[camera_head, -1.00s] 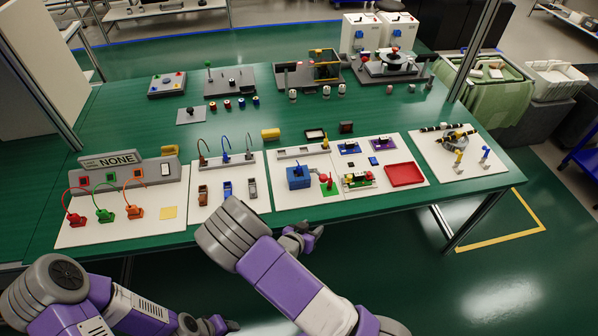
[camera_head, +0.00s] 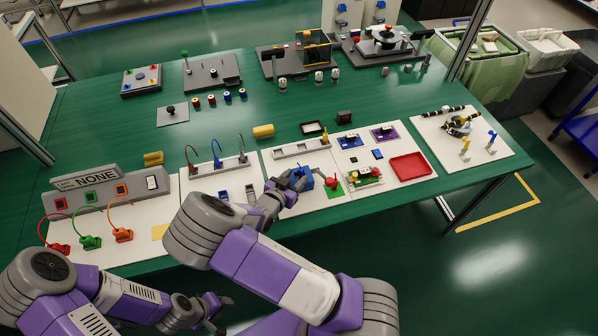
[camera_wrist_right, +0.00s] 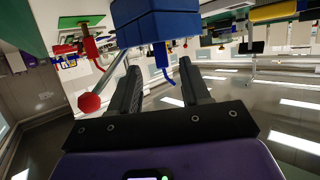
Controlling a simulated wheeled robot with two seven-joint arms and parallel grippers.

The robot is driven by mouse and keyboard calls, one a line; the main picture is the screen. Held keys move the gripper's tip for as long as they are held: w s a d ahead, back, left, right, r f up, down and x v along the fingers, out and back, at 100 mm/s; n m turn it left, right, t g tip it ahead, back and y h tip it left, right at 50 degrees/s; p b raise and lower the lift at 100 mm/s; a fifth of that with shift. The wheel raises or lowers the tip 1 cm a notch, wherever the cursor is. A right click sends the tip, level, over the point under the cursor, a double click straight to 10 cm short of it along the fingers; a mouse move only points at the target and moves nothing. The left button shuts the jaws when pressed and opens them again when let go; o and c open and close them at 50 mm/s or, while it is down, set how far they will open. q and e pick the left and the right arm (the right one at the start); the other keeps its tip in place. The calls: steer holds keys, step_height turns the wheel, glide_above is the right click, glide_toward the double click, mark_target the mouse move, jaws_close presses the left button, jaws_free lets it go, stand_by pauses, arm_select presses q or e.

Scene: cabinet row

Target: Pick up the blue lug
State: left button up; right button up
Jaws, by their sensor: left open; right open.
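In the right wrist view a blue box (camera_wrist_right: 155,24) fills the top middle, with a small bent blue piece (camera_wrist_right: 163,68), possibly the blue lug, sticking out from it. This piece lies between the open fingers of my right gripper (camera_wrist_right: 158,75); I cannot see contact. A grey rod with a red knob (camera_wrist_right: 88,102) is left of the fingers. In the head view the blue box (camera_head: 304,184) stands on the white panel, partly hidden by my right gripper (camera_head: 287,186) at its left. My left gripper (camera_head: 214,306) is open and empty in front of the table.
A red-topped piece (camera_head: 331,183) on a green patch stands just right of the box. A red tray (camera_head: 411,167) lies further right. Wire hooks (camera_head: 216,152) rise left of my right gripper. A yellow block (camera_head: 263,131) lies behind. The green table's middle is mostly clear.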

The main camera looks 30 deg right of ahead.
mark_target(300, 172)
steer(key=b+x, duration=0.1)
steer(key=x, duration=0.4)
steer(key=shift+w+r, duration=0.1)
steer(key=shift+r, duration=0.05)
jaws_close()
